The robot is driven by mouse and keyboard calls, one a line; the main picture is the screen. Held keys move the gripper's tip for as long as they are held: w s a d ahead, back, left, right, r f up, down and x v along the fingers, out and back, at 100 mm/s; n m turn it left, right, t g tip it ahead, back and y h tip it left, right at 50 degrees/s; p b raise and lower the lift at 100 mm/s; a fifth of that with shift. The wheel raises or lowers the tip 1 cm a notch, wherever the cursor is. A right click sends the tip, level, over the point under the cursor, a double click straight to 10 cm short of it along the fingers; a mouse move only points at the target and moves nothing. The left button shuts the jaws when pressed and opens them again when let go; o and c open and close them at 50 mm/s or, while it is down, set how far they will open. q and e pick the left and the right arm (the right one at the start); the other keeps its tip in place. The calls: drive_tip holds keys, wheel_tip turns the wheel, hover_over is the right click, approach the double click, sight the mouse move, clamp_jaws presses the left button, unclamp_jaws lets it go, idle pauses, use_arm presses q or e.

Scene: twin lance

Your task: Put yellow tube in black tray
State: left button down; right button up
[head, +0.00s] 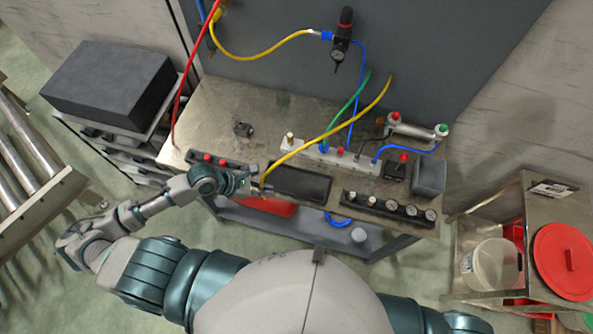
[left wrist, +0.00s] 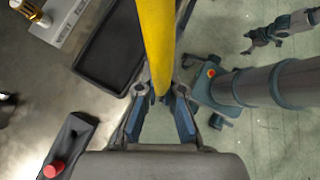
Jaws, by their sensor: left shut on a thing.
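The yellow tube (head: 322,138) runs from the upright panel down across the bench to my left gripper (head: 252,187). In the left wrist view the left gripper (left wrist: 158,110) is shut on the yellow tube (left wrist: 157,45), which lies between its fingers. The black tray (head: 303,182) lies at the bench's front edge, just right of the left gripper. It also shows in the left wrist view (left wrist: 108,45), left of the tube and apart from the fingers. My right gripper (left wrist: 263,35) is small at the upper right of the left wrist view; its finger opening is unclear.
A white connector strip (head: 330,158) stands behind the tray. A black block with several round knobs (head: 388,208) is to its right, and a dark strip with red buttons (head: 215,158) is to its left. The bench (head: 215,112) is bare at the back left.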

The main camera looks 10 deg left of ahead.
use_arm(q)
drive_tip(key=w+d+f, duration=0.1)
drive_tip(key=w+d, duration=0.1)
drive_tip(key=w, duration=0.1)
drive_tip(key=w+d+f, duration=0.2)
drive_tip(key=w+d, duration=0.1)
drive_tip(key=w+d+f+p, duration=0.1)
drive_tip(key=w+d, duration=0.1)
drive_tip(key=w, duration=0.2)
drive_tip(key=shift+d+f, duration=0.35)
drive_tip(key=shift+d, duration=0.25)
drive_tip(key=c, duration=1.8)
unclamp_jaws()
drive_tip(key=shift+d, duration=0.2)
drive_tip(key=o, duration=0.5)
drive_tip(key=shift+d, duration=0.1)
drive_tip(key=shift+a+r, duration=0.1)
drive_tip(key=shift+a, duration=0.1)
drive_tip(key=v, duration=1.2)
use_arm(e)
drive_tip(key=shift+d+r, duration=0.25)
drive_tip(key=shift+r, duration=0.15)
